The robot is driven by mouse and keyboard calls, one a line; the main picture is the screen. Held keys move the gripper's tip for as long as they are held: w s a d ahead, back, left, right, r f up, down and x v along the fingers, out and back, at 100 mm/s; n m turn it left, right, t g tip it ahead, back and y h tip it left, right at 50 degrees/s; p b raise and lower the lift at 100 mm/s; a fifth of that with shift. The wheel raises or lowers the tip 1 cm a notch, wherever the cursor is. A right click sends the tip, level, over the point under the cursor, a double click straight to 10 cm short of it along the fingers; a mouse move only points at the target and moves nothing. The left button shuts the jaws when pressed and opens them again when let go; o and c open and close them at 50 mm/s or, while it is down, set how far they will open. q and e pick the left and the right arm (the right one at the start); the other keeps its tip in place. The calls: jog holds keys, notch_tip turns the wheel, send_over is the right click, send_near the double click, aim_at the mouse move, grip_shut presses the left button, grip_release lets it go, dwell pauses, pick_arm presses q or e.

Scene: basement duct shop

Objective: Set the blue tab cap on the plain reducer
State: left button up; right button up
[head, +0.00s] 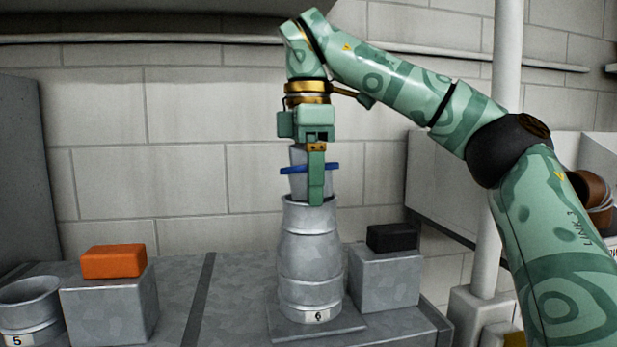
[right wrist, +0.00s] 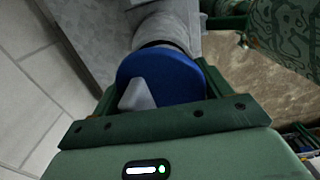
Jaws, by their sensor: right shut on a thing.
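The blue tab cap (head: 289,170) has a blue disc around a grey body. My right gripper (head: 315,188) points down and is shut on it, with one finger in front of it. The cap is directly above the mouth of a grey metal reducer (head: 310,260) tagged 6, which stands upright. The cap's lower end meets the reducer's rim in the picture; I cannot tell whether it is seated. In the right wrist view, the cap's blue face (right wrist: 180,75) and a grey tab (right wrist: 137,95) show between the fingers. My left gripper is not in view.
An orange block (head: 112,261) sits on a grey block (head: 110,310) at the left, beside an open grey fitting (head: 30,300) tagged 5. A black block (head: 391,237) sits on another grey block (head: 385,278) close right of the reducer. A pale pole (head: 507,100) stands at the right.

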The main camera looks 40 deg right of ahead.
jog(key=shift+f+b, duration=0.65)
jog(key=shift+f, duration=0.25)
jog(key=shift+r, duration=0.1)
dwell(0.3)
jog(key=shift+r+p, duration=0.75)
jog(key=shift+p, duration=0.25)
jog(key=shift+w+p, duration=0.3)
jog(key=shift+f+b, duration=1)
jog(key=shift+f, duration=0.25)
dwell(0.6)
jog(key=o, duration=1.3)
jog(key=shift+c, duration=0.2)
